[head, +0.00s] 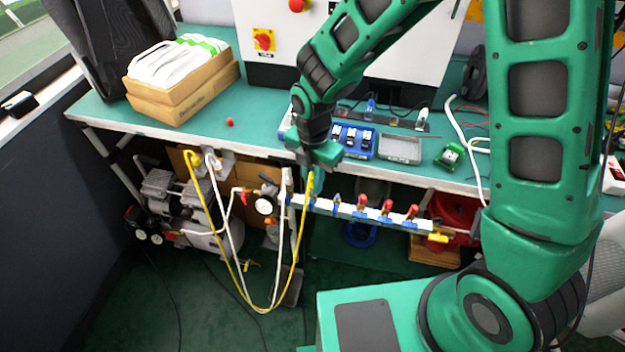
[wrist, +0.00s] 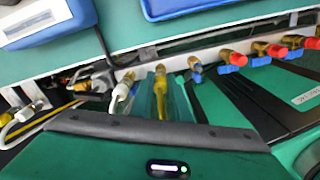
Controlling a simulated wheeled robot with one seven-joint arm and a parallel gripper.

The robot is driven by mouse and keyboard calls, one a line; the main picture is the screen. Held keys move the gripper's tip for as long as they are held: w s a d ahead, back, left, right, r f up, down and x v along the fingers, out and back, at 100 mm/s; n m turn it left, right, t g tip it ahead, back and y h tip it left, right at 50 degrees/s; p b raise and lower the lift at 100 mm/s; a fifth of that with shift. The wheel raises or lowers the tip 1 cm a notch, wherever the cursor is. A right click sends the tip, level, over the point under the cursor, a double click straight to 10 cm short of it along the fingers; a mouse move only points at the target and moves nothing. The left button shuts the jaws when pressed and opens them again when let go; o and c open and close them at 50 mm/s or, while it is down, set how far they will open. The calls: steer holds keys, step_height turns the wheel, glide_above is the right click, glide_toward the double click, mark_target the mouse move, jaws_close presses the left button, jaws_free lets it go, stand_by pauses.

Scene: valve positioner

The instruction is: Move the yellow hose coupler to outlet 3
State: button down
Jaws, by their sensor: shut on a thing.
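My gripper (head: 312,184) is at the left part of the pale outlet rail (head: 345,211), below the bench edge. In the wrist view its green fingers (wrist: 160,98) are shut on the yellow hose coupler (wrist: 161,86). The coupler's brass end points at the rail; I cannot tell whether it is joined to an outlet. The yellow hose (head: 304,235) hangs from it in a long loop. A white hose end (wrist: 120,92) is on the rail just left of the coupler. Right of it is a blue-handled outlet (wrist: 195,68), then several red-tipped outlets (wrist: 236,58). I cannot read outlet numbers.
The white hose (head: 236,262) loops close to the yellow one. A pressure gauge (head: 264,206) and compressor (head: 180,200) are at left. The green bench (head: 260,125) overhangs the rail, carrying a blue tray (head: 353,141). The floor in front is mostly clear.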

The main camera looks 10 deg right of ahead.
steer(key=shift+r, duration=0.7)
stand_by(0.7)
steer(key=shift+r, duration=1.95)
steer(key=shift+d, duration=0.1)
